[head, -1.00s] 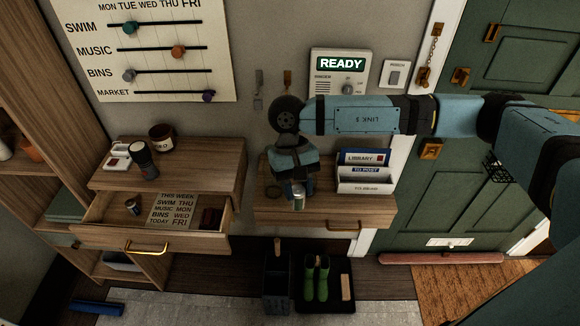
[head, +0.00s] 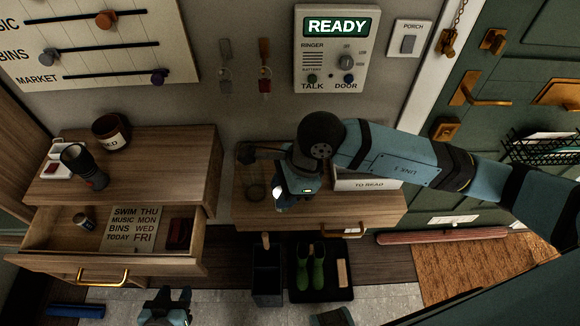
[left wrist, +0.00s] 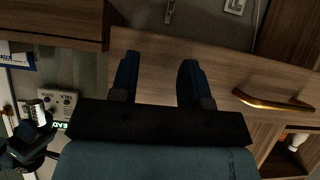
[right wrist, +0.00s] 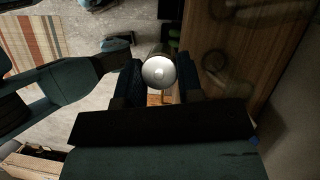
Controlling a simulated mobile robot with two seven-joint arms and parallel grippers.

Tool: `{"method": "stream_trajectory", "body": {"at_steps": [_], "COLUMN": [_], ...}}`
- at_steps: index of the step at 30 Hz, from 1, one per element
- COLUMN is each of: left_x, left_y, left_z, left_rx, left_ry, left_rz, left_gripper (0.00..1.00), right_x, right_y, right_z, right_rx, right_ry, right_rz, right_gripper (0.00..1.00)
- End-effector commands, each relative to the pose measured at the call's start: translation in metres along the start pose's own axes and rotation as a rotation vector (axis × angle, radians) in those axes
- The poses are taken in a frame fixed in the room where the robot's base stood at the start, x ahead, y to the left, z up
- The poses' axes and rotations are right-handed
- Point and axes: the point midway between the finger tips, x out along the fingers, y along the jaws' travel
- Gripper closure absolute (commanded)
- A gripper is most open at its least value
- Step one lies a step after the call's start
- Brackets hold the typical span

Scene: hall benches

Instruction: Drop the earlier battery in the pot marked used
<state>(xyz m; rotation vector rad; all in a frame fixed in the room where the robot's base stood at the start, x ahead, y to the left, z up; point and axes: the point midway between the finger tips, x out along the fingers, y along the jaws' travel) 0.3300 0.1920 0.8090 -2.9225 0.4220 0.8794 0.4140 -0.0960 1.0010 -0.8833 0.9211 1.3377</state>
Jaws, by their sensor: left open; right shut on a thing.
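My right gripper (head: 284,200) is shut on a small cylinder, seemingly a battery, by the front of the right-hand shelf. The battery's round silvery end (right wrist: 158,72) shows between the fingers in the right wrist view. The brown pot (head: 111,133), its label partly readable as "ED", stands on top of the left-hand cabinet. Another small dark cylinder (head: 84,221) lies in the open drawer, perhaps a battery. My left gripper (head: 165,305) is low in front of the drawer. In the left wrist view its fingers (left wrist: 158,82) are apart and empty, facing the drawer front.
A black torch (head: 84,167) and a white tray (head: 57,158) stand near the pot. The open drawer (head: 105,262) juts out and holds a lettered card (head: 134,229). A clear glass (head: 256,190) and letter rack (head: 368,184) are on the right shelf (head: 330,215). Green boots stand below.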

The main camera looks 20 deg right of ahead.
Motion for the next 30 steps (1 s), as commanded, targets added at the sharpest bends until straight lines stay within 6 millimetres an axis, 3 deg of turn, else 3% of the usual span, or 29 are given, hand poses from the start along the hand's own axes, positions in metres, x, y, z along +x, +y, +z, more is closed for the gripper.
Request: {"method": "stream_trajectory", "body": {"at_steps": [5,15,23,30], "left_x": [-0.006,-0.018,-0.023,-0.028], "left_y": [0.000,0.000,0.000,0.000], "left_z": [-0.005,-0.022,-0.033,-0.041], "left_rx": [0.000,0.001,0.001,0.002], "left_ry": [-0.005,-0.005,-0.001,-0.001], "left_rz": [0.000,-0.001,-0.002,-0.002], "left_gripper": [0.57,0.57,0.57,0.57], "right_x": [-0.005,-0.014,-0.018,0.026], "right_y": [-0.029,-0.117,-0.171,-0.172], "right_z": [-0.005,-0.024,-0.036,-0.056], "right_rx": [0.021,0.019,0.018,0.018], "right_ry": [0.001,0.001,0.000,0.000], "right_rz": [-0.008,-0.005,-0.005,0.000], "right_gripper": [0.93,0.93,0.93,0.93]}}
